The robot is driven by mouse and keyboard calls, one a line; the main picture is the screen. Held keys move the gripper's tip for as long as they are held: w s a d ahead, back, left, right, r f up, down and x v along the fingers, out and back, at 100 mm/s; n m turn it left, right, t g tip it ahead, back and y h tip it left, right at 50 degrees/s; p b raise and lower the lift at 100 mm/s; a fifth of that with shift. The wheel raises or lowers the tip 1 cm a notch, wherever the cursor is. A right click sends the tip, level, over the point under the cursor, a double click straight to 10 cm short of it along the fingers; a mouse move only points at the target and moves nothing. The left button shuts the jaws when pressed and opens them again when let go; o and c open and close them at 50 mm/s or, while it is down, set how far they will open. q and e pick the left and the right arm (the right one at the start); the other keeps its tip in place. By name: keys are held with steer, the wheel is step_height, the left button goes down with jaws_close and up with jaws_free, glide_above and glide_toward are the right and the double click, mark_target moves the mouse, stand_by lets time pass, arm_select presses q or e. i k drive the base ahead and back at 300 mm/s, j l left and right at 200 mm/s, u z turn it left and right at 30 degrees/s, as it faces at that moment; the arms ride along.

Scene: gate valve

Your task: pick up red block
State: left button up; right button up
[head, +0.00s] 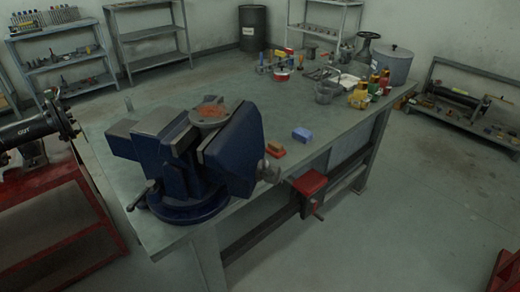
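A small red-orange block (276,151) with a brownish top lies on the green workbench (240,90), near its front edge, just right of the big blue vise (195,160). A blue block (302,135) lies a little further right, apart from it. Neither of my grippers shows in the head view.
The vise holds a rusty round piece (211,112). A red vise (311,186) hangs at the bench's front edge. Bottles (359,96), a grey pot (393,65) and tools crowd the far right end.

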mark_target(275, 150)
steer(key=i+l+u, duration=0.1)
steer(key=u, duration=0.3)
steer(key=l+u, duration=0.4)
steer(key=i+l+u, duration=0.2)
steer(key=l, duration=0.15)
steer(key=l+u, duration=0.15)
steer(key=l, duration=0.2)
steer(key=k+l+u, duration=0.1)
steer(key=l+u, duration=0.2)
steer(key=l, duration=2.85)
steer(key=k+u, duration=0.05)
